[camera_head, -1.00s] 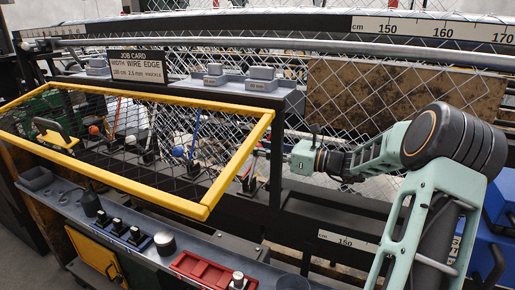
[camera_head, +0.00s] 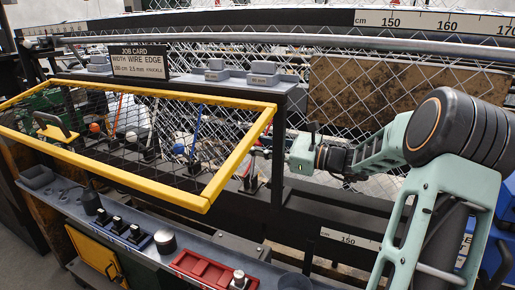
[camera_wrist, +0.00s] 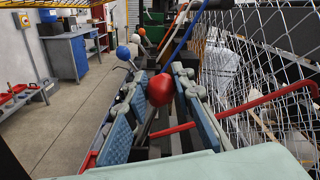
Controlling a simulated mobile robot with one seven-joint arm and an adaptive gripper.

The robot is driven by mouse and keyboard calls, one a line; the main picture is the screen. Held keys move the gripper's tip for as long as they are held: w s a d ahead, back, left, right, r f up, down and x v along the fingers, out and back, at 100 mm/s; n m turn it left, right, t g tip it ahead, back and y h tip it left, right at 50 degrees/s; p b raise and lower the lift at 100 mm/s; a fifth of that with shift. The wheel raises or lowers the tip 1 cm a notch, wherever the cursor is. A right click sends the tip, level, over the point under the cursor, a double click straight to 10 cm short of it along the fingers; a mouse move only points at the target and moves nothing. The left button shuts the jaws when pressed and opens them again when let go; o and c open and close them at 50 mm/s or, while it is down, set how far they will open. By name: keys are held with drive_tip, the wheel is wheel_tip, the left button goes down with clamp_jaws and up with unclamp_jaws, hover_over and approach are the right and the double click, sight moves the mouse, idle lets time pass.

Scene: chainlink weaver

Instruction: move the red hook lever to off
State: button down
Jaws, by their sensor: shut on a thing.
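In the wrist view, the red ball knob (camera_wrist: 160,89) sits between the two blue-padded fingers of my gripper (camera_wrist: 160,80), which is shut on it. The stem below the knob is mostly hidden by the fingers, so the lever's position is hard to read. In the head view, my gripper (camera_head: 262,153) reaches in from the right, just beside the right end of the yellow-framed mesh guard (camera_head: 232,160). The red knob cannot be made out there.
Beyond the red knob stand levers with blue (camera_wrist: 123,52), white (camera_wrist: 135,38) and orange (camera_wrist: 141,31) balls, and a blue rod (camera_wrist: 186,35). A red hooked rod (camera_wrist: 245,112) crosses at right. Chain-link mesh (camera_wrist: 245,60) hangs close on the right.

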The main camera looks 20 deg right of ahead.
drive_tip(key=shift+s+a+r+n+b, duration=0.1)
drive_tip(key=shift+s+a+n+b, duration=0.85)
drive_tip(key=shift+n, duration=0.45)
drive_tip(key=c, duration=1.6)
unclamp_jaws()
drive_tip(key=v, duration=1.2)
drive_tip(key=shift+d+r, duration=0.1)
drive_tip(key=shift+w, duration=0.1)
